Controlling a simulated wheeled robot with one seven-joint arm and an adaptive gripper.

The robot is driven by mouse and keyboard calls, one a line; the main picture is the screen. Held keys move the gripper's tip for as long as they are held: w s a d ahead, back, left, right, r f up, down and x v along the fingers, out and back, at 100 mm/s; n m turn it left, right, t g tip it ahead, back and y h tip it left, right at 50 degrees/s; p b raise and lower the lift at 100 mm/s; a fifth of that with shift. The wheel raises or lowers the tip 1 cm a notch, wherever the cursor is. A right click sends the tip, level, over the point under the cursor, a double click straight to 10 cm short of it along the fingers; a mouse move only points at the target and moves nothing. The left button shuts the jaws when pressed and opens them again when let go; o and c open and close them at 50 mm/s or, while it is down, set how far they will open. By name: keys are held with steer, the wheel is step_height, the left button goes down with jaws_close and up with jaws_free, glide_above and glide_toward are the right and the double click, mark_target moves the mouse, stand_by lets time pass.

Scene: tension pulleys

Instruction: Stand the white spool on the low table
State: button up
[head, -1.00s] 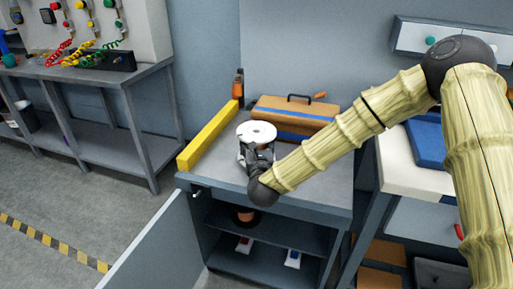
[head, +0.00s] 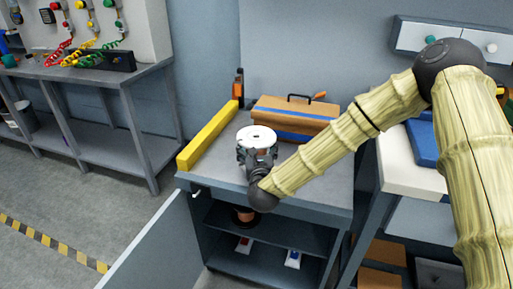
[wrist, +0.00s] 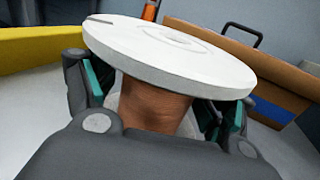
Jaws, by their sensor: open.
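The white spool (head: 257,135) stands upright over the grey worktop (head: 318,178) of the open cabinet. Its white top disc and brown wound core (wrist: 155,105) show in the wrist view. My gripper (head: 256,160) is open, below the top disc. In the wrist view its teal-padded fingers (wrist: 165,100) lie on either side of the core. The worktop is the low surface in view; no other low table is clear.
A yellow bar (head: 208,137) lies along the worktop's left edge. A brown and blue box (head: 292,118) with a black handle stands behind the spool. The cabinet door (head: 155,248) hangs open. A dark spool with a copper winding (head: 243,215) is on the shelf below.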

steer(key=shift+r, duration=0.1)
steer(key=s, duration=0.8)
steer(key=s+d, duration=0.1)
steer(key=s, duration=0.3)
